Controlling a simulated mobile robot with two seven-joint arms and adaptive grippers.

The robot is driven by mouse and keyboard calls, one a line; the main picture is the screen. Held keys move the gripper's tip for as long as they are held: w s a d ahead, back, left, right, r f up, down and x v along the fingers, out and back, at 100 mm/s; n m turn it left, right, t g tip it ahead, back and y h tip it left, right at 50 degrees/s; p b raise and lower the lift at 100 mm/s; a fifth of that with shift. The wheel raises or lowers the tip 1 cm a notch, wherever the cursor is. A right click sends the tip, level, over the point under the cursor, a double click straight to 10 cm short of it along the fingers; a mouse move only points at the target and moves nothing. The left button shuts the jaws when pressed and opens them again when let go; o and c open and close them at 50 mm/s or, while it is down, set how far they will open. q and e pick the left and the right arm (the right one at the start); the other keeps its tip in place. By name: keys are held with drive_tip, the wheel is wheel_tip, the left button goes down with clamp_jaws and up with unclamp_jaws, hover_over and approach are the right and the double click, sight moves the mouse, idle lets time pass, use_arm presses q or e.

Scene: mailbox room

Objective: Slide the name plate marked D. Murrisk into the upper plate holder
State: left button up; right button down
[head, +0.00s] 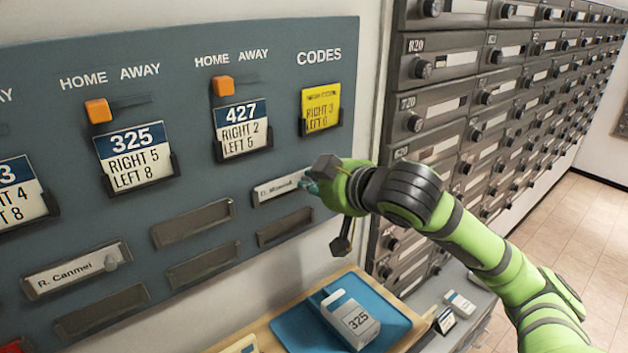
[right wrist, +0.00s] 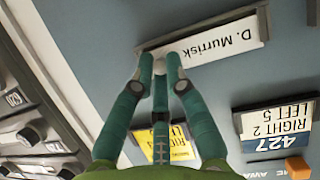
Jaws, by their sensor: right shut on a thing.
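The white name plate marked D. Murrisk (head: 276,190) lies along the dark upper plate holder (right wrist: 268,22) at the right of the blue-grey board. In the right wrist view the plate (right wrist: 228,40) appears within the holder's frame along most of its length. My right gripper (right wrist: 160,62) is shut on the name plate at its end nearest the mailboxes; the fingertips hide that end. In the head view my right gripper (head: 313,184) covers the holder's right end. Whether the plate is fully seated cannot be told. My left gripper is not in view.
An empty holder (head: 285,228) sits just below. Other holders are to the left, one with an R. Canmel plate (head: 72,274). Code cards 427 (head: 241,130) and yellow (head: 321,108) hang above. A blue tray (head: 392,322) with a 325 box (head: 350,318) stands below; mailboxes (head: 440,100) are right.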

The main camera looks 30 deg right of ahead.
idle(0.3)
drive_tip(key=c, duration=1.2)
unclamp_jaws()
drive_tip(key=o, duration=0.4)
drive_tip(key=s+b, duration=0.2)
drive_tip(key=b, duration=0.1)
drive_tip(key=s+b, duration=0.3)
drive_tip(key=b, duration=0.1)
drive_tip(key=s+b, duration=0.3)
drive_tip(key=shift+d, duration=0.3)
